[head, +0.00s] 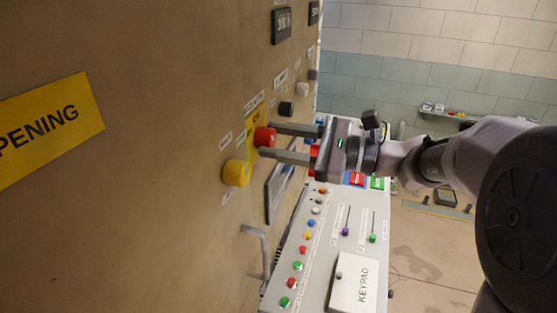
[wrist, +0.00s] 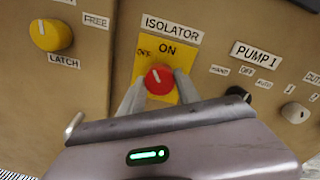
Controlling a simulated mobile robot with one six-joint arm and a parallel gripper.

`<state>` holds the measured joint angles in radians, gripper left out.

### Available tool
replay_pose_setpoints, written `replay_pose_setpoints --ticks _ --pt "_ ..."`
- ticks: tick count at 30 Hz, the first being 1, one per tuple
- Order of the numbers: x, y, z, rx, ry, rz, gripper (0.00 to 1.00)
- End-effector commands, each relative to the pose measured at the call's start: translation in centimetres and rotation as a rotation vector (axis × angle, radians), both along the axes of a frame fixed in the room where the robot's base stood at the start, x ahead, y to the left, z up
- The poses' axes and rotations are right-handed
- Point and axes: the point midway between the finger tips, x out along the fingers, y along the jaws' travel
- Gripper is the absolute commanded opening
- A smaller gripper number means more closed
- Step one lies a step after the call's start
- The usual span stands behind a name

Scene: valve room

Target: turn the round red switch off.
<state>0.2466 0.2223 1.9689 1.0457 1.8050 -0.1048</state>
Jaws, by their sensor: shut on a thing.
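The round red switch (head: 264,137) is on the upright tan panel; in the wrist view the red switch (wrist: 159,79) sits on a yellow plate (wrist: 184,60) under the label ISOLATOR. ON is printed above the switch and a small OFF at its upper left. A short white mark on the switch points roughly up, leaning slightly left. My gripper (head: 267,141) reaches in from the right, with one finger on each side of the switch, shut on it.
A yellow knob (wrist: 50,35) is left of the switch. A black knob (wrist: 238,95) and a white knob (wrist: 295,113) are to its right.

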Motion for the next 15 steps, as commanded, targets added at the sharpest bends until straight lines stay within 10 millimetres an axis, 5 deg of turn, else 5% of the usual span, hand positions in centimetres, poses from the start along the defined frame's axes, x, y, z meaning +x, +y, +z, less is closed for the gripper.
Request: replay_pose_setpoints --ticks 15 --pt "-0.03 0.01 -0.77 -0.167 -0.457 0.0 0.0"
